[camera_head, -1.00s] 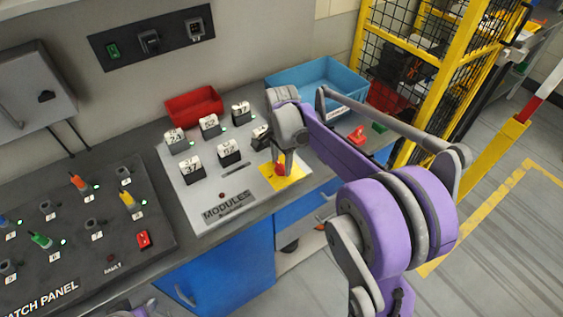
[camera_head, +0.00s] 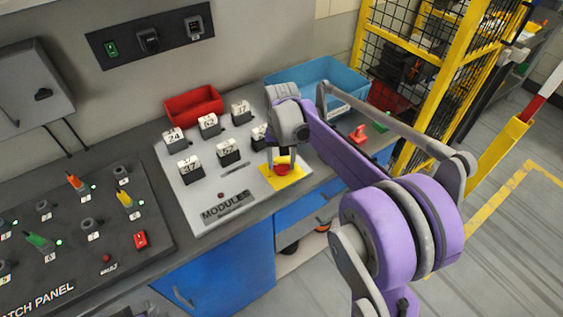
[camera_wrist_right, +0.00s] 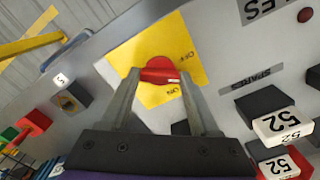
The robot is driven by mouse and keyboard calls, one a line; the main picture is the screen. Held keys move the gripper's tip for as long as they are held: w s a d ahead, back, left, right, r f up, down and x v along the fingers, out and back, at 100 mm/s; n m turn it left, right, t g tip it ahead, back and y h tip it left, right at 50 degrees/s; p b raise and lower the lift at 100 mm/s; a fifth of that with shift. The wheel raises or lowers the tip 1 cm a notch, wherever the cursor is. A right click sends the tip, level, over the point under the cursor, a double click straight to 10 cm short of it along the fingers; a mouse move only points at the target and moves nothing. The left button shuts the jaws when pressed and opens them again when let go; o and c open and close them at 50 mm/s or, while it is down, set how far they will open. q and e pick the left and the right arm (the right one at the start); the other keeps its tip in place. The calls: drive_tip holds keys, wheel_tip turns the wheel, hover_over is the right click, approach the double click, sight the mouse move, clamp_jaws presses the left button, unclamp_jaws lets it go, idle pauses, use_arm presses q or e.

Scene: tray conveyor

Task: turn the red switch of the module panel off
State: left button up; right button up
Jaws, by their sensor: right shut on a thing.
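The module panel (camera_head: 222,188) is a light grey board with several numbered black modules. Its red switch (camera_head: 283,170) sits on a yellow square plate at the panel's right front corner. The switch (camera_wrist_right: 160,70) also shows in the right wrist view, with ON and OFF printed on the yellow plate (camera_wrist_right: 140,55). My right gripper (camera_head: 283,158) reaches down from above, and its fingers are shut on the red switch's handle. The fingers stand either side of it in the wrist view. I cannot tell for certain which mark the handle points to. My left gripper is not in view.
A dark patch panel (camera_head: 75,262) with coloured plugs lies at the left. A red bin (camera_head: 193,108) and a blue bin (camera_head: 300,75) stand behind the module panel. A red-handled part (camera_head: 358,134) lies right of my gripper. A yellow fence (camera_head: 437,75) rises at the right.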

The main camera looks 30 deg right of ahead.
sight(282, 165)
drive_tip(key=n, duration=0.6)
drive_tip(key=shift+n, duration=0.3)
idle(0.5)
drive_tip(key=o, duration=1.4)
drive_tip(key=shift+c, duration=0.2)
drive_tip(key=shift+r, duration=0.1)
wheel_tip(282, 165, up, 11)
